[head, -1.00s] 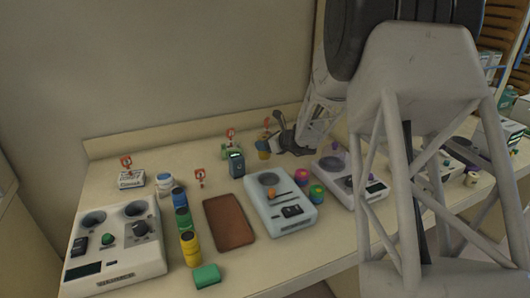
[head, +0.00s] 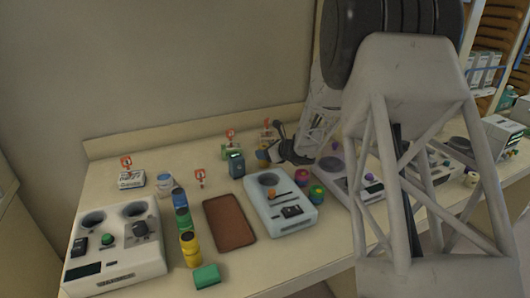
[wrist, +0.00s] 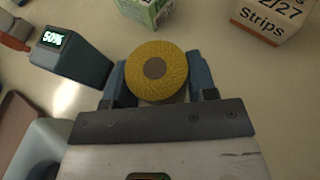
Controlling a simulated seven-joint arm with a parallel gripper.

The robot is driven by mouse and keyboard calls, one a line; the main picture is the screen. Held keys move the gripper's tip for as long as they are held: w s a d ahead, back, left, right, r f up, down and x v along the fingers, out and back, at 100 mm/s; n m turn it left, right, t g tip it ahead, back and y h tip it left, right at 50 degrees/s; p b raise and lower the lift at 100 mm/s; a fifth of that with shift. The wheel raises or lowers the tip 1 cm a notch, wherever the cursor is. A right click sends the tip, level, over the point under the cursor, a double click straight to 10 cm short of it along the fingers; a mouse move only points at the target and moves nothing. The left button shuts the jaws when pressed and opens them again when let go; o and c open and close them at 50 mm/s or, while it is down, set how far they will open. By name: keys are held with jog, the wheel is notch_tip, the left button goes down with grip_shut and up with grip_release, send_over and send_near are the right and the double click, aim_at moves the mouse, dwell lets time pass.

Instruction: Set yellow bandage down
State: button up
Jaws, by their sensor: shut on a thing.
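The yellow bandage (wrist: 157,76) is a round roll with a grey-brown core, seen end-on in the wrist view. My gripper (wrist: 158,80) is shut on it, with one blue-grey finger on each side. In the head view, my gripper (head: 268,157) is small and low over the back of the table (head: 335,262), and the bandage is mostly hidden there. I cannot tell whether the bandage touches the table.
A dark meter (wrist: 70,58) reading 50% stands left of the bandage. A green-and-white box (wrist: 146,12) and a strips box (wrist: 268,18) stand beyond it. A brown tray (head: 229,222) and pale device (head: 281,203) lie nearer in the head view.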

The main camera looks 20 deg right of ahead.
jog(key=shift+f, duration=0.2)
jog(key=o, duration=0.9)
jog(key=shift+o, duration=0.2)
jog(key=shift+r, duration=0.2)
jog(key=v, duration=1.2)
jog(key=shift+a, duration=0.1)
